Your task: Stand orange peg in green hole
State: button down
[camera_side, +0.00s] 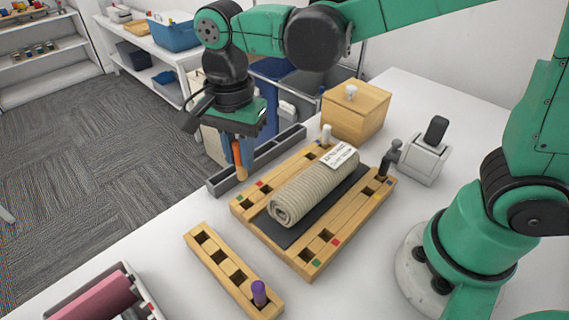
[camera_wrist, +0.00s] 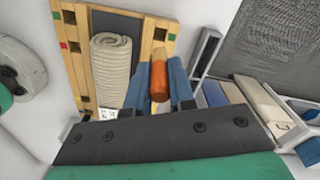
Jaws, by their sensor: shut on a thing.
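My gripper (camera_side: 237,150) is shut on the orange peg (camera_side: 241,171), which hangs roughly upright, lower end down. It is near the left corner of the wooden frame (camera_side: 290,254), seemingly above the table; the exact height is unclear. In the wrist view the orange peg (camera_wrist: 159,82) sits between the blue fingers. A green mark (camera_side: 240,198) lies by a hole at the frame's left corner, with a red mark (camera_side: 262,184) nearby. Another green mark (camera_side: 315,262) is at the front corner beside an empty square hole.
A rolled beige cloth (camera_side: 313,187) lies on a dark pad inside the frame. A white peg (camera_side: 326,134) stands at the back. A wooden rack (camera_side: 218,257) holds a purple peg (camera_side: 259,291). A grey channel (camera_side: 285,146) runs behind the frame; a wooden box (camera_side: 356,112) stands behind.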

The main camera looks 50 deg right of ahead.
aim_at(243, 178)
notch_tip(243, 178, down, 8)
jog(key=shift+f, duration=0.15)
dwell(0.3)
jog(key=c, duration=0.7)
grip_release()
jog(key=shift+f, duration=0.1)
jog(key=shift+c, duration=0.2)
